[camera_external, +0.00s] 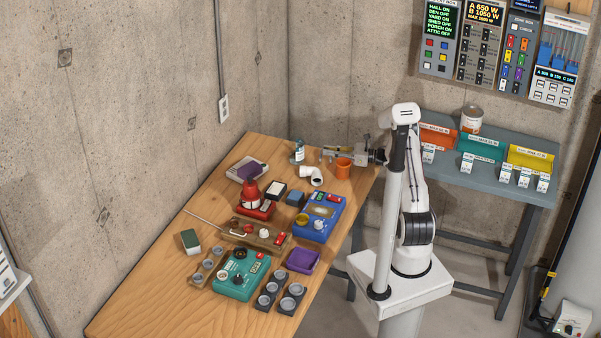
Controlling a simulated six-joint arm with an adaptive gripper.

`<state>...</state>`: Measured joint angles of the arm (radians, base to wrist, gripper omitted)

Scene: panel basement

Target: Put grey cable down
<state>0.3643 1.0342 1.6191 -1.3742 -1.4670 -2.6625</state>
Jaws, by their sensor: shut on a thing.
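My gripper (338,153) is at the back right of the wooden workbench, pointing left, just above and behind the orange cup. It is shut on a small grey piece at its fingertips, which I take to be the grey cable; it is too small here to make out its shape or ends. I cannot tell how high the gripper is above the bench.
The orange cup (343,168), a white pipe elbow (312,175) and a small bottle (298,152) stand close to the gripper. The wooden workbench (150,285) holds a blue device (319,215), a teal device (241,275) and a purple tray (303,261). Its front left is bare.

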